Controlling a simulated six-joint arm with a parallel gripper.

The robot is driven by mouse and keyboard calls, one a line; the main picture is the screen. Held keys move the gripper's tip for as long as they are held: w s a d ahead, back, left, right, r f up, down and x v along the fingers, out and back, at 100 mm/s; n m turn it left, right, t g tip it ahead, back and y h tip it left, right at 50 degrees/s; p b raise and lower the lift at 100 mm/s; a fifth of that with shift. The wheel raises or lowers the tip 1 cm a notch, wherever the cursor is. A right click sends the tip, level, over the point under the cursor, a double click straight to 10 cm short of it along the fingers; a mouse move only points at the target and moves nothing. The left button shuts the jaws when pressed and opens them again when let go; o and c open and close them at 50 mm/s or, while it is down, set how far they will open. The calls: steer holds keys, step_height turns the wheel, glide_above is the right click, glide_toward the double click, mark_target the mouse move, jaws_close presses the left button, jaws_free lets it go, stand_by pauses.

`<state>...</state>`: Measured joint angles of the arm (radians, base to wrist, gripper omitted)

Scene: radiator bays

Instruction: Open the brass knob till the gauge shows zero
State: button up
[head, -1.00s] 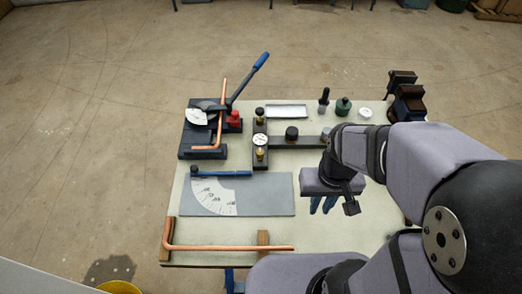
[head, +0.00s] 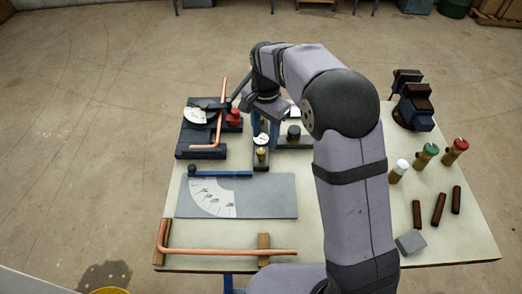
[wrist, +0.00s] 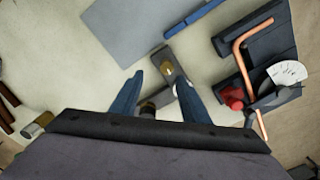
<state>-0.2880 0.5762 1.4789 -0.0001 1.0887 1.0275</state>
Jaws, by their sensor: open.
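The brass knob (head: 261,154) stands at the near end of the dark manifold bar, just in front of the round white gauge (head: 261,139). The gauge's needle is too small to read in the head view. The brass knob also shows in the wrist view (wrist: 168,70), just past the fingertips. My gripper (head: 265,138) is open and points down with its blue fingers over the manifold, around the gauge's end of it. Nothing shows held between the fingers (wrist: 160,82). The far end of the manifold is hidden behind my wrist.
A pipe bender (head: 203,150) with a bent copper pipe stands left of the manifold. A grey plate with a protractor scale (head: 265,196) lies in front. A copper pipe (head: 215,251) rests on wooden blocks at the front edge. Bottles and a vice (head: 413,103) are at right.

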mark_target(261, 151)
steer(key=shift+w+a+f+m, duration=0.2)
steer(key=shift+w+a+m, duration=0.1)
steer(key=shift+w+a, duration=0.25)
steer(key=shift+s+f+p, duration=0.1)
steer(key=shift+f+p, duration=1)
steer(key=shift+f, duration=2.55)
steer(key=c, duration=1.1)
